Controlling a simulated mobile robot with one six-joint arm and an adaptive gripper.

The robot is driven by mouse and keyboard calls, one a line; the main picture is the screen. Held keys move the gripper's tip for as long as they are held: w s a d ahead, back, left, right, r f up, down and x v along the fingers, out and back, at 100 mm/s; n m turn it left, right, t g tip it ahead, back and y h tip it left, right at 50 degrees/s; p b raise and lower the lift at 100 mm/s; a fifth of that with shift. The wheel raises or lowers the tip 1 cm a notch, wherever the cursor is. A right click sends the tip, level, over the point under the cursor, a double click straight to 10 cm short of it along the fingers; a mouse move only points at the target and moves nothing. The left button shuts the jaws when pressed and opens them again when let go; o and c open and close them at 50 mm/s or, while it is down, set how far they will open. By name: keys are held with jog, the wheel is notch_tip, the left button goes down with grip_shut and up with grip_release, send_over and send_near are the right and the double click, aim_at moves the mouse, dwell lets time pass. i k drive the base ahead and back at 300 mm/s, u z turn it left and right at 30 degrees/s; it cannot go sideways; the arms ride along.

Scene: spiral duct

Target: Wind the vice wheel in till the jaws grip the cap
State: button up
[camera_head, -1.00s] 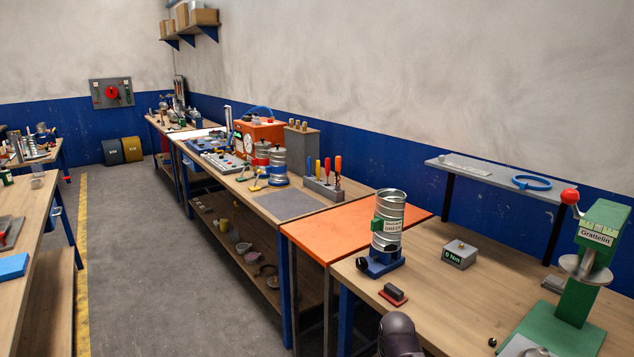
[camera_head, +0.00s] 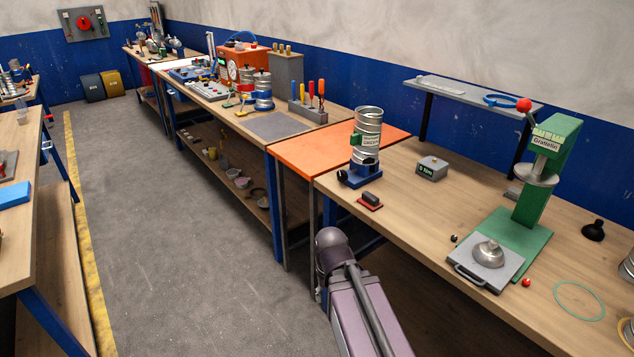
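A ribbed silver spiral duct (camera_head: 368,128) stands upright on the near bench with a green clamp piece and a white label on it. Its foot sits in a blue vice-like base (camera_head: 360,176). A small dark round knob, perhaps the vice wheel (camera_head: 342,176), is at the left of this base. I cannot make out the jaws or a cap in them at this size. My arm shows at the bottom middle, in front of the bench edge. My gripper is not visible.
A green press (camera_head: 538,180) with a red-knobbed lever stands to the right, with a grey plate (camera_head: 489,262) bearing a metal dome before it. A grey readout box (camera_head: 432,168) and a red-black block (camera_head: 369,201) lie near the duct. The floor aisle at left is clear.

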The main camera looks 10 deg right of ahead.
aim_at(342, 176)
jog(key=u, duration=0.25)
jog(key=k, duration=0.55)
jog(key=u, duration=0.85)
jog(key=k, duration=0.65)
jog(key=u, duration=0.45)
jog(key=i, duration=1.25)
jog(key=z, duration=0.7)
jog(key=i, duration=0.6)
jog(key=z, duration=0.9)
jog(key=i, duration=0.7)
jog(key=z, duration=0.35)
